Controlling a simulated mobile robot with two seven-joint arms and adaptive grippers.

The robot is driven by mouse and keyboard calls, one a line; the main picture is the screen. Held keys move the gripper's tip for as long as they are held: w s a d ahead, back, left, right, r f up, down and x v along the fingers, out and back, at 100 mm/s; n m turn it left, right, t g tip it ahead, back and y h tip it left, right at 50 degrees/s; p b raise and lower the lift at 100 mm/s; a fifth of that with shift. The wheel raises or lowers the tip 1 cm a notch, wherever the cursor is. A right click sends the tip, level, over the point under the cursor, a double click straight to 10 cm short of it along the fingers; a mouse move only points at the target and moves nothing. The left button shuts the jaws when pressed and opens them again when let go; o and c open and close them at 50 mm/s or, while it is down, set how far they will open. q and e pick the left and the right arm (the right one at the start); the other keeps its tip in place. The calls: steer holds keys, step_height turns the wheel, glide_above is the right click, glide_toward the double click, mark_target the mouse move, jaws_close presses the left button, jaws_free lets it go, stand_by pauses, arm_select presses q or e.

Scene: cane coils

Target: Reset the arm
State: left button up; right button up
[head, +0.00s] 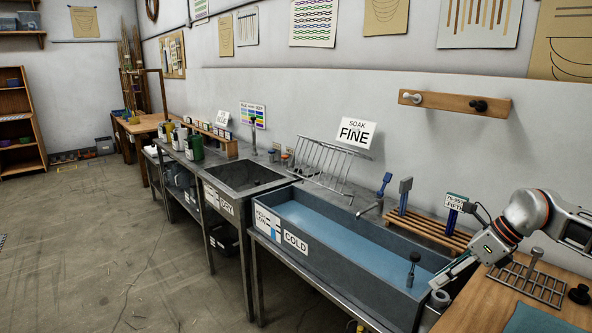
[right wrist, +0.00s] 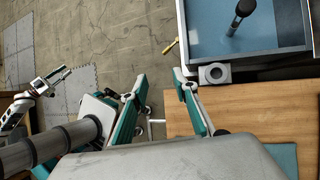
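My right arm comes in from the right in the head view, and its gripper (head: 452,274) hangs over the near right corner of the cold sink, by the wooden bench. In the right wrist view the fingers of this gripper (right wrist: 158,78) are spread apart with nothing between them. At the left of the right wrist view another gripper of mine (right wrist: 55,80), apparently the left, shows small over the floor. Its fingers are too small to judge. The left gripper is not in the head view.
The cold sink (head: 292,241) holds blue water, with a dark-handled tool (head: 413,265) standing in it. A metal grid rack (head: 526,284) and a blue-green mat (head: 535,321) lie on the wooden bench (head: 475,310). A slatted wooden rack (head: 428,228) stands behind. The floor at left is open.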

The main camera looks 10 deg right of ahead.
steer(key=s+a+f+m+t+y, duration=0.1)
steer(key=a+f+m+t+y, duration=0.2)
steer(key=a, duration=0.7)
steer(key=a+f+m+t+y, duration=0.1)
steer(key=a+f+m+y, duration=0.3)
steer(key=a, duration=0.6)
steer(key=s+a+f+m+t+y, duration=0.1)
steer(key=a+m+t+y, duration=0.15)
steer(key=a+m, duration=0.55)
steer(key=s+f+m+h, duration=0.6)
steer(key=s+f+m, duration=0.2)
steer(key=f+m, duration=0.3)
steer(key=s+f+m+h, duration=0.6)
steer(key=s+f+m, duration=0.2)
steer(key=f+m, duration=0.3)
steer(key=shift+s+f+m, duration=0.3)
steer(key=shift+s+f, duration=0.05)
steer(key=shift+f, duration=0.1)
